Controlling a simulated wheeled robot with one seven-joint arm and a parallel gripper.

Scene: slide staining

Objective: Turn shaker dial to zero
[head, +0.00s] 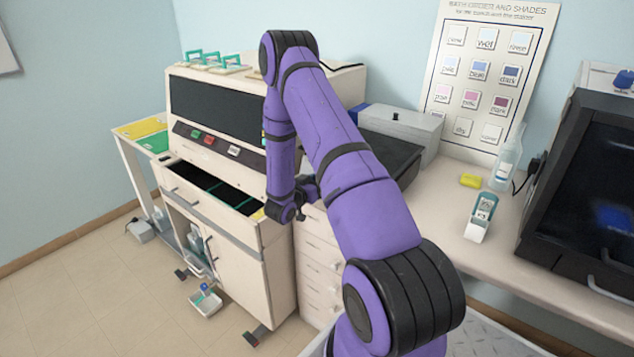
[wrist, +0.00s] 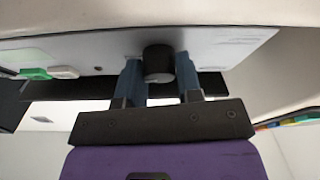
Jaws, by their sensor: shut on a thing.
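The dial (wrist: 158,58) is a round black knob on a pale grey panel (wrist: 225,52), seen in the wrist view. The two blue fingers of my gripper (wrist: 158,72) stand one on each side of it and are shut on it. I cannot read any scale or pointer mark, so its setting does not show. In the head view my gripper (head: 306,190) is at the end of my purple arm, beside the white drawers, and my arm hides the dial there.
In the wrist view a green switch (wrist: 34,73) and a white switch (wrist: 64,72) sit left of the dial. The large beige machine (head: 215,112) is left of my arm. A grey box (head: 405,125), wash bottle (head: 506,160) and yellow sponge (head: 471,181) stand on the right counter.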

